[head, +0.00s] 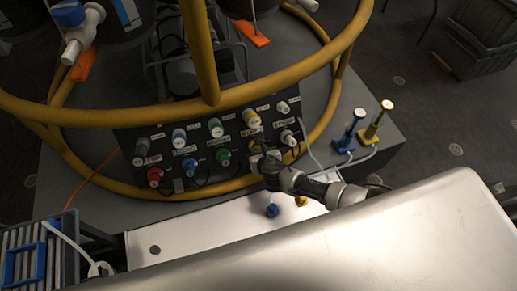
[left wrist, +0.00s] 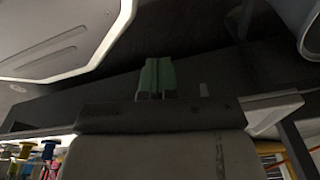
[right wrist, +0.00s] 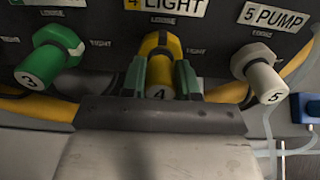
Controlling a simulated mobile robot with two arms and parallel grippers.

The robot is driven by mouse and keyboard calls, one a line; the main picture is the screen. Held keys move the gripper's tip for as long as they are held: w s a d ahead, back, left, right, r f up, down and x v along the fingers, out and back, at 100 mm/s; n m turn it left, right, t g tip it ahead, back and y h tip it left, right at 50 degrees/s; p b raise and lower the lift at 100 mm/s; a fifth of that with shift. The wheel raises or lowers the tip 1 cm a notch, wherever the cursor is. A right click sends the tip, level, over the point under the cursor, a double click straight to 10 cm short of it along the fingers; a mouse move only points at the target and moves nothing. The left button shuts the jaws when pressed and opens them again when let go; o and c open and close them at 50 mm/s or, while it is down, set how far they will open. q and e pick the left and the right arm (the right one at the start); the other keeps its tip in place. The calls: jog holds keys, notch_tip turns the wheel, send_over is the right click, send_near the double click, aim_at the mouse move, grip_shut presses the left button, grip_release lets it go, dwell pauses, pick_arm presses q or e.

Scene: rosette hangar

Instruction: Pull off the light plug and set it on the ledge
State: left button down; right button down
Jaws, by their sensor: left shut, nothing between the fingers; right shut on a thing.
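The light plug (right wrist: 161,62) is yellow, numbered 4, and sits at the panel under the "4 LIGHT" label (right wrist: 165,5). The green fingertips of my right gripper (right wrist: 160,78) are shut on it, one on each side. In the head view my right gripper (head: 262,160) is at the panel's lower row and largely hides this plug. The pale ledge (head: 200,235) runs in front of and below the panel. My left gripper (left wrist: 157,76) is shut and empty, away from the panel; I do not make it out in the head view.
The green plug (right wrist: 48,58) and white pump plug (right wrist: 260,72) flank the light plug closely. A blue cap (head: 272,210) and yellow cap (head: 301,201) are on the ledge's right part; its left part is mostly clear. Yellow rails (head: 205,55) cross before the panel.

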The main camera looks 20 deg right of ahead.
jog(key=shift+s+r+p, duration=0.4)
jog(key=shift+s+p, duration=0.05)
pick_arm(q)
jog(key=shift+s+f, duration=1.05)
jog(key=shift+s, duration=0.15)
pick_arm(e)
jog(key=shift+s, duration=0.1)
pick_arm(q)
jog(key=shift+s+a+f, duration=0.1)
jog(key=shift+s+f, duration=0.05)
pick_arm(e)
jog(key=shift+s+r, duration=0.1)
jog(key=shift+s, duration=0.05)
jog(key=shift+s+d+r+p, duration=0.1)
jog(key=shift+s+r+p, duration=0.2)
jog(key=shift+p, duration=0.25)
pick_arm(q)
jog(key=s, duration=0.1)
jog(key=s+f, duration=0.1)
jog(key=s+a, duration=0.1)
jog(key=shift+s+f+g, duration=0.25)
jog(key=shift+g, duration=0.05)
pick_arm(e)
jog(key=shift+s, duration=0.2)
